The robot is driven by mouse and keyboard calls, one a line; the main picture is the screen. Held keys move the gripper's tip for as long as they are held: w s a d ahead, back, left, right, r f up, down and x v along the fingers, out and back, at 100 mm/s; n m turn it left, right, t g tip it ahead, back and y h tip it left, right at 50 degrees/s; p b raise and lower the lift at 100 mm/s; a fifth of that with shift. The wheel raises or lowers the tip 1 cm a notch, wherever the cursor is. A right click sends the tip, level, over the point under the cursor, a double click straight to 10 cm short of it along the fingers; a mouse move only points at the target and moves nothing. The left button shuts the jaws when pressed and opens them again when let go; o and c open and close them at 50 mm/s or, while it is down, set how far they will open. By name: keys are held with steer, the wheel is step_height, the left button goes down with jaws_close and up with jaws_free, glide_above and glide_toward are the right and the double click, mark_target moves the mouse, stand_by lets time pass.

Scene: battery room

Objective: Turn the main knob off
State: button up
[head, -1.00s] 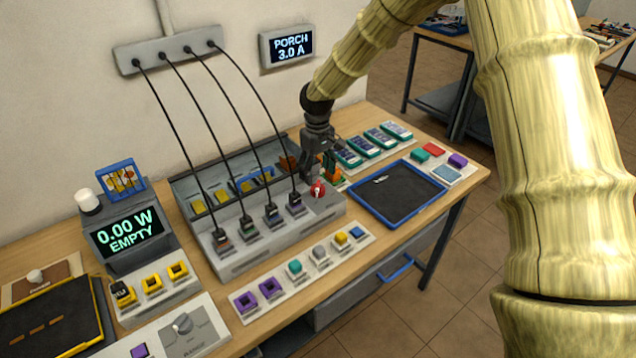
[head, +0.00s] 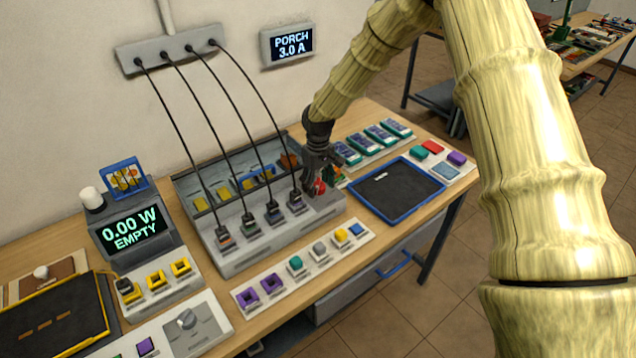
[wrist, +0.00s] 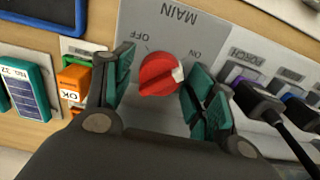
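The red main knob (wrist: 160,74) sits on a grey panel marked MAIN, OFF and ON in the wrist view. Its white mark is on the right side, nearer the ON label than OFF. My gripper (wrist: 162,92) is open, with one teal-padded finger on each side of the knob. A small gap shows at the left finger; the right finger is very close, and I cannot tell if it touches. In the head view the knob (head: 319,187) is partly hidden by my gripper (head: 322,178), at the right end of the grey charging unit (head: 240,262).
Black cables run from the wall strip (head: 170,50) into the charging unit, close to my gripper's right finger in the wrist view. An orange OK tag (wrist: 73,82) is near the left finger. A blue-rimmed tray (head: 388,218) lies right of the unit. The display (head: 133,230) reads 0.00 W EMPTY.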

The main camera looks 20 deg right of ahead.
steer(key=c, duration=0.7)
steer(key=shift+n, duration=0.4)
steer(key=n, duration=0.2)
steer(key=shift+n, duration=0.4)
steer(key=n, duration=0.3)
steer(key=shift+n, duration=0.3)
steer(key=n, duration=0.5)
steer(key=shift+r, duration=0.1)
steer(key=n, duration=0.5)
steer(key=shift+n, duration=0.5)
